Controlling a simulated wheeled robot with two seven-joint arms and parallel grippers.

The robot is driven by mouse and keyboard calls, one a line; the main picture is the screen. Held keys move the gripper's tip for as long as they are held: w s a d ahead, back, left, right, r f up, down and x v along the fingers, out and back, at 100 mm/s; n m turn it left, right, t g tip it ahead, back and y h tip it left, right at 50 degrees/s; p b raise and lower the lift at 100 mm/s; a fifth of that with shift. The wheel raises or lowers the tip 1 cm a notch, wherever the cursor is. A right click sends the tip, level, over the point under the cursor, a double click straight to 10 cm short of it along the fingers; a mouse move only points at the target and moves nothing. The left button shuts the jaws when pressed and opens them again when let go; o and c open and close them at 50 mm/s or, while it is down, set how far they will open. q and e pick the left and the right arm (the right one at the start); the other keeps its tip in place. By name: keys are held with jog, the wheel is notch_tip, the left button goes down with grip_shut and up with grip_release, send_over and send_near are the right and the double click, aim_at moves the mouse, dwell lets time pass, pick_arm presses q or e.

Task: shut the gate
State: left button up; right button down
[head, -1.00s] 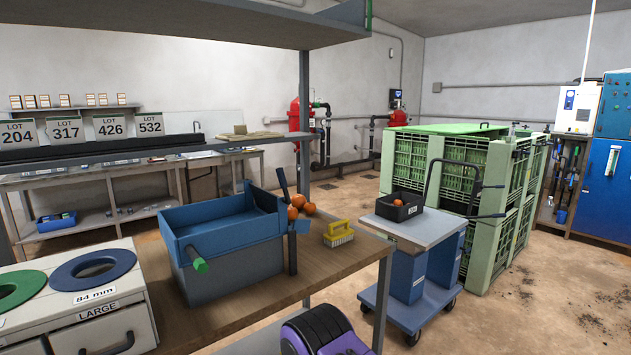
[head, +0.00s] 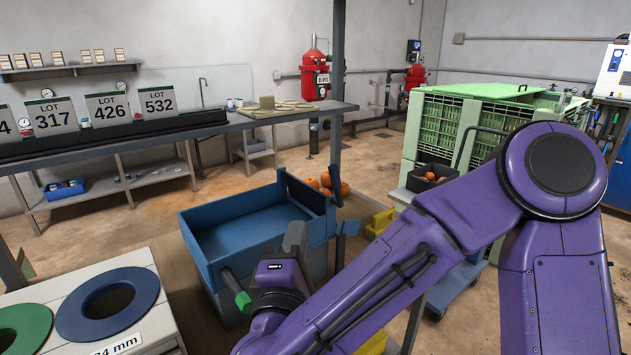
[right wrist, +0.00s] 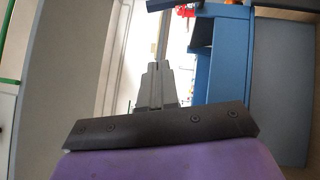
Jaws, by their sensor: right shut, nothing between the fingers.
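A blue open-topped bin (head: 215,240) stands on the brown workbench. A rod with a green grip (head: 243,302) sticks out of its near side. At the bin's right end is a dark blue upright plate (head: 306,192), which may be the gate; I cannot tell how far open it is. Oranges (head: 328,182) lie beyond that end. My right gripper (head: 295,236) is shut and empty, in front of the bin's near right side, just right of the green grip. In the right wrist view its closed fingers (right wrist: 158,82) show beside blue panels (right wrist: 221,60). My left gripper is out of view.
A white sorting box with a blue ring (head: 108,302) and a green ring stands at the left. A yellow brush (head: 379,222) is partly hidden behind my right arm. A dark upright post (head: 337,90) rises behind the bin. Green crates (head: 440,125) stand at the back right.

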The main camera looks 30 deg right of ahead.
pick_arm(q)
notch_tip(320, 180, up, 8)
jog(key=p, duration=0.8)
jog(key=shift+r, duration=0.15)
pick_arm(e)
jog(key=w+d+r, duration=0.3)
jog(key=w+d, duration=0.4)
jog(key=d, duration=0.3)
jog(key=shift+w+d, duration=0.15)
jog(key=shift+d, duration=0.1)
jog(key=shift+w+a+f, duration=0.1)
